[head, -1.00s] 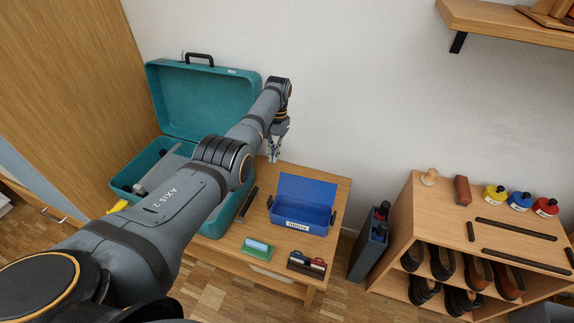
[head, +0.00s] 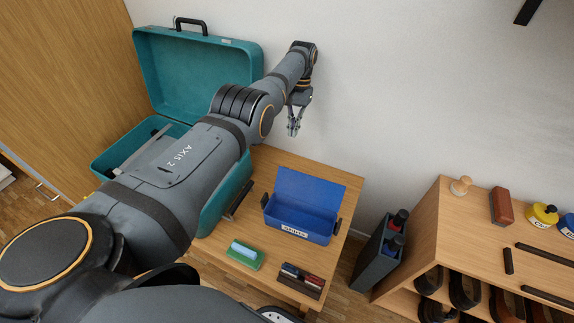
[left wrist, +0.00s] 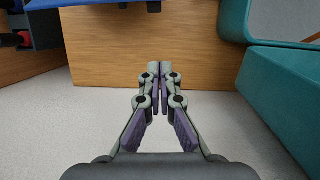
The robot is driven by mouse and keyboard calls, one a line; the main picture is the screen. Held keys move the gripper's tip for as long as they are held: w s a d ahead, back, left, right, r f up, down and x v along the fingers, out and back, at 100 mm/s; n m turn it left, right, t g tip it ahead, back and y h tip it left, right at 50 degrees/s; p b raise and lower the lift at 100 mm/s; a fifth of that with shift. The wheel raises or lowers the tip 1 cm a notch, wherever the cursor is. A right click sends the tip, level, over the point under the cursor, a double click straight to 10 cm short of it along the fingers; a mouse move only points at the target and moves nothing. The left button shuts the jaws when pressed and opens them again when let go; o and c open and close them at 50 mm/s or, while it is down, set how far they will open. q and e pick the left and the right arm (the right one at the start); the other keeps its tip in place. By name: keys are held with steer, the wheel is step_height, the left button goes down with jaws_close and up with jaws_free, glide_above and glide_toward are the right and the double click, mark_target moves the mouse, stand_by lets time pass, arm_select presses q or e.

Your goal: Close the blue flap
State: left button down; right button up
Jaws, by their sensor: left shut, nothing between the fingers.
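The blue flap (head: 308,188) is the raised lid of a small blue box (head: 297,220) on the wooden table. It stands up and open along the box's back edge, and the box has a white label in front. My left gripper (head: 293,132) is shut and empty. In the head view it appears just behind the flap, by the wall, and apart from it. In the left wrist view the shut fingers (left wrist: 160,70) point at a wooden surface, with part of a blue thing at the top left. My right gripper is not in view.
A large open teal case (head: 192,72) stands left of the box, partly behind my left arm. A green block (head: 245,257) and a marker holder (head: 301,280) lie in front of the box. A dark bottle rack (head: 378,258) and a wooden shelf (head: 455,215) stand to the right.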

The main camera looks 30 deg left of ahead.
arm_select(q)
steer(key=s+f+p, duration=0.5)
steer(key=s+f, duration=0.1)
steer(key=f, duration=0.3)
steer(key=shift+d, duration=0.35)
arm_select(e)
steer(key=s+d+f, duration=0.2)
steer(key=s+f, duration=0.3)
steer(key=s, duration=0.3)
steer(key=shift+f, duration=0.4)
arm_select(q)
steer(key=shift+f, duration=0.1)
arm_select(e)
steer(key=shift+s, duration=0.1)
arm_select(q)
steer(key=shift+p, duration=0.35)
